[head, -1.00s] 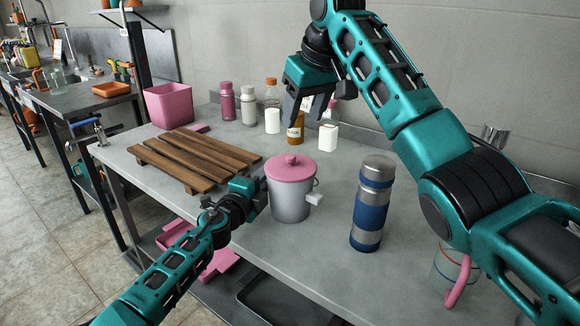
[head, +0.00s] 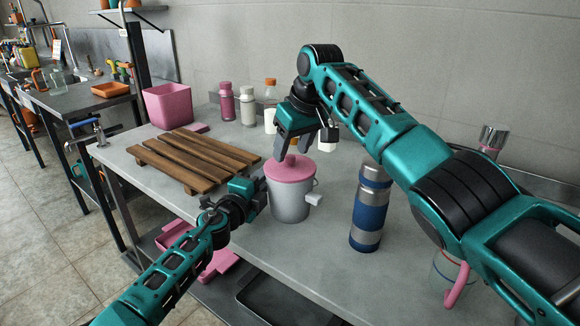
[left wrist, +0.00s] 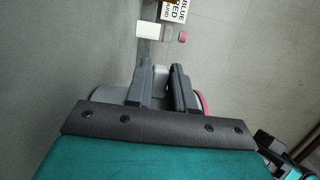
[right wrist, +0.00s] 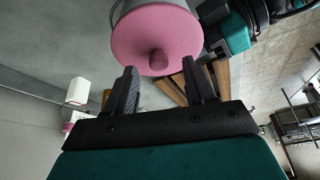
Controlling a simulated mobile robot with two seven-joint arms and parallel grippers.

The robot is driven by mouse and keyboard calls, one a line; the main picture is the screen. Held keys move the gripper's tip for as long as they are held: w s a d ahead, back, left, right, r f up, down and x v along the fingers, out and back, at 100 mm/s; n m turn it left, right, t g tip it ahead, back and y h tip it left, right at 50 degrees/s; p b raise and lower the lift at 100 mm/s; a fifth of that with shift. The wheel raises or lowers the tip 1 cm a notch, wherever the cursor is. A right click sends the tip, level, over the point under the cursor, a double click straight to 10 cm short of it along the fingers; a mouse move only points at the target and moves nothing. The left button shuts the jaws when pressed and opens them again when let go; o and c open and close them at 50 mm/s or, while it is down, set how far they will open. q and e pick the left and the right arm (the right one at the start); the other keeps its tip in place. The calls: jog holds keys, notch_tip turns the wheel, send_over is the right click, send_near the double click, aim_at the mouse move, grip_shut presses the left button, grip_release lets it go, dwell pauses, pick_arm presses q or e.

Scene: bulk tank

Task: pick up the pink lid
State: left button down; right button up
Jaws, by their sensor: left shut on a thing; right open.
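The pink lid (head: 291,168) with a round knob sits on top of a grey metal pail (head: 290,208) on the table. The lid also shows in the right wrist view (right wrist: 155,38), ahead of the fingertips. My right gripper (head: 302,152) is open and empty, just above and behind the lid, pointing down; its fingers (right wrist: 160,78) are spread on either side of the knob's line. My left gripper (head: 262,190) is at the pail's left side, shut on the pail's side lug, which shows between its fingers in the left wrist view (left wrist: 161,78).
A blue and silver flask (head: 369,210) stands right of the pail. A wooden slatted rack (head: 190,160) lies to the left, with a pink bin (head: 168,104) behind it. Several bottles (head: 248,105) stand near the wall.

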jog(key=shift+x, duration=0.9)
jog(key=shift+r, duration=0.1)
grip_shut()
